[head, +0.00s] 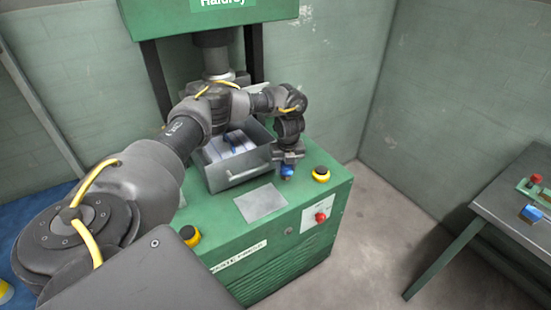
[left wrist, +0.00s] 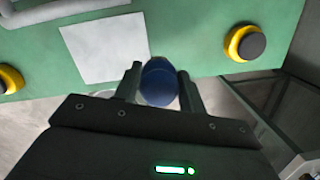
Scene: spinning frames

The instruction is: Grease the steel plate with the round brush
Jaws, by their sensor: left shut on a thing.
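The steel plate (head: 261,203) is a flat grey square on the green machine top, in front of the metal box. It also shows in the left wrist view (left wrist: 105,48), to the upper left of the fingers. My left gripper (head: 288,164) is shut on the round brush (head: 287,171), of which a blue round part shows below the fingers. In the left wrist view the blue brush (left wrist: 160,82) sits between the two fingertips. In the head view the brush is to the right of the plate and apart from it. Its bristles are hidden. My right gripper is not in view.
An open metal box (head: 240,180) with light contents stands behind the plate. Yellow-ringed black buttons (head: 321,174) (head: 190,236) are at the machine's right and left front corners. A red button (head: 320,217) is on its front. A table (head: 510,205) stands at the far right.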

